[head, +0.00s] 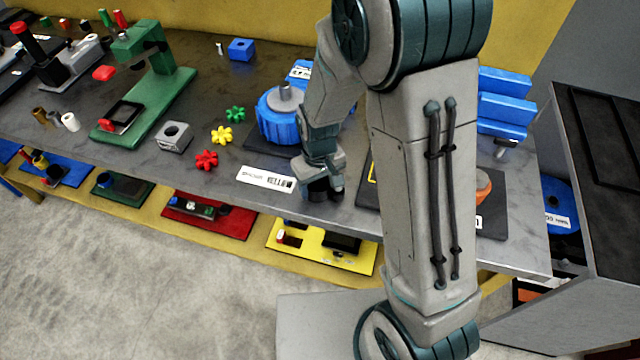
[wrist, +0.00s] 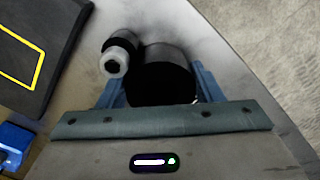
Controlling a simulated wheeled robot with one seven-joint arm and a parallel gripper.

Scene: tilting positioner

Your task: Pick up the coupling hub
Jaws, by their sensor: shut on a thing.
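The coupling hub (wrist: 167,56) shows in the wrist view as a grey, round body with a dark, shadowed near part. My gripper (wrist: 158,88) is shut on it, with one blue-grey finger on each side. In the head view my gripper (head: 322,188) is low over the front edge of the bench, right of the white label card. There the hub is mostly hidden by the gripper, and I cannot tell whether it touches the bench.
A small black-and-white cylindrical part (wrist: 117,58) stands close beside the hub. A blue round fixture (head: 279,122) with a grey post is behind my gripper. Red (head: 206,160), yellow (head: 221,135) and green (head: 235,114) star-shaped pieces and a grey block (head: 174,137) lie left.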

